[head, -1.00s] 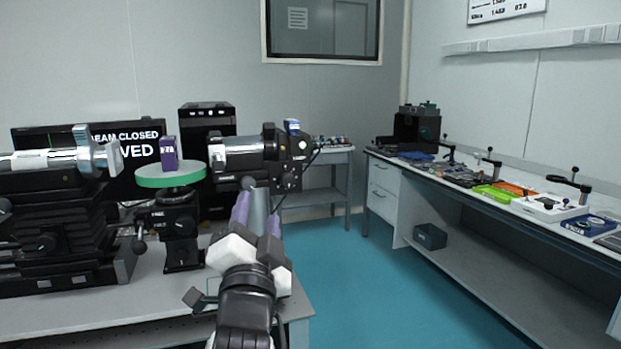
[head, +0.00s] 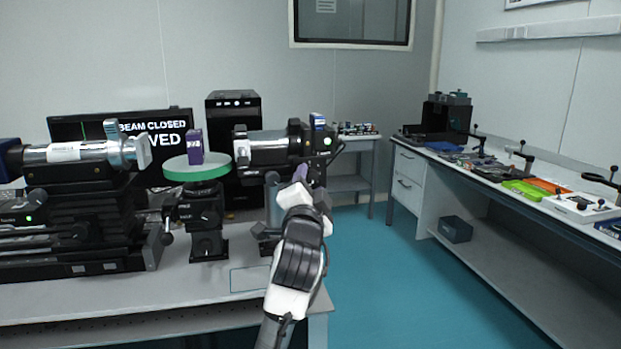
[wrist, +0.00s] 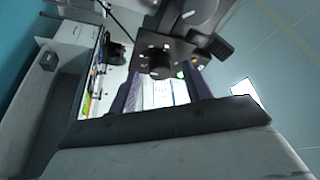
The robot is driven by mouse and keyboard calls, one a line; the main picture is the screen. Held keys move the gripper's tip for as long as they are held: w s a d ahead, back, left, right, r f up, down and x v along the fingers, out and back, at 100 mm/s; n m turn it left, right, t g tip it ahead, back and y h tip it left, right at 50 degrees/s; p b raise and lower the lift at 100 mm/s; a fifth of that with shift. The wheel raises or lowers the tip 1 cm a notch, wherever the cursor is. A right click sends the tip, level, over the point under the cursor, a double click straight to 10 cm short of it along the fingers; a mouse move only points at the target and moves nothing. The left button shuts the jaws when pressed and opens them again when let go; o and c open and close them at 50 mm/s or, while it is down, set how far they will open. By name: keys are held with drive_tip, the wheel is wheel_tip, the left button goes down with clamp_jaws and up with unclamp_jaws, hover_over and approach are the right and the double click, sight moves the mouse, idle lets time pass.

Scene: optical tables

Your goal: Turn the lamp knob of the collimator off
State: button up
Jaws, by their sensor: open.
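A silver tube with a black end housing (head: 270,150), which looks like the collimator, stands at the right end of the near table. A green light shows on its housing. My gripper (head: 305,178) is just in front of and below the housing in the head view, and the arm partly hides the stand. In the wrist view the open fingers (wrist: 162,88) point at dark housing parts (wrist: 165,55) with a small green light near them. Nothing is seen between the fingers; contact cannot be told.
A purple block (head: 195,147) stands on a round green-edged stage (head: 197,170) left of the tube. Another silver tube (head: 80,152) sits on a black mount at the left. A monitor (head: 155,125) reads "BEAM CLOSED". Blue floor (head: 400,270) is free at the right, before a long bench.

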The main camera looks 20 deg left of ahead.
drive_tip(key=shift+w+a+r, duration=0.1)
drive_tip(key=shift+w+a, duration=0.05)
drive_tip(key=shift+w, duration=0.3)
drive_tip(key=c, duration=1)
drive_tip(key=shift+n, duration=0.3)
